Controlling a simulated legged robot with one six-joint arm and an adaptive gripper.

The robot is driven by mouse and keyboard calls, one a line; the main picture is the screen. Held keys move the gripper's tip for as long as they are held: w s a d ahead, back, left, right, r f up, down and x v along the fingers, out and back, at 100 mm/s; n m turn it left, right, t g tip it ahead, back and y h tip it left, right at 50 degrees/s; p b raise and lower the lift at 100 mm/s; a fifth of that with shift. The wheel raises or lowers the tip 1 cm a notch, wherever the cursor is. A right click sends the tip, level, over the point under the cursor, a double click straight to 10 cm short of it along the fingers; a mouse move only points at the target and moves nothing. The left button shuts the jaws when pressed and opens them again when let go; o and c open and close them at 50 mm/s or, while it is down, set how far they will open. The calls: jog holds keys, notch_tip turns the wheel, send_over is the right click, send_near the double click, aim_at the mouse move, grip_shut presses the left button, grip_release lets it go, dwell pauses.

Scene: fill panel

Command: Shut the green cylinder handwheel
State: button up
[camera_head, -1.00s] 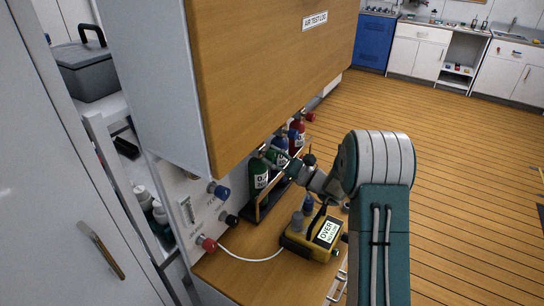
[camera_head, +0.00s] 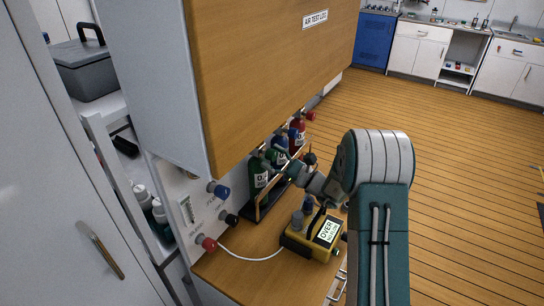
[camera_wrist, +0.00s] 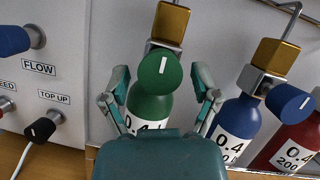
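The green cylinder (camera_head: 258,182) stands at the left end of the rack under the wooden cabinet. In the wrist view, its green handwheel (camera_wrist: 162,70) faces me, with a white mark that is close to upright. A brass valve block (camera_wrist: 170,22) sits above it. My gripper (camera_wrist: 163,78) is open, with one finger to the left of the handwheel and one to the right. Gaps show between both fingers and the wheel. The palm hides the lower part of the green cylinder. In the head view my gripper (camera_head: 283,163) is small and partly mixed with the cylinders.
A blue cylinder (camera_wrist: 238,128) with a blue handwheel (camera_wrist: 290,102) and a red cylinder (camera_wrist: 298,138) stand to the right. The panel at left carries FLOW (camera_wrist: 14,40) and TOP UP knobs (camera_wrist: 40,130). A yellow meter (camera_head: 312,236) reading OVER sits on the bench.

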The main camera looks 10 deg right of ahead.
jog(key=shift+r, duration=0.15)
jog(key=shift+s+d, duration=0.1)
jog(key=shift+d, duration=0.1)
jog(key=v, duration=1.1)
jog(key=shift+s+d+f, duration=0.15)
jog(key=shift+d+f, duration=0.05)
jog(key=shift+f, duration=0.2)
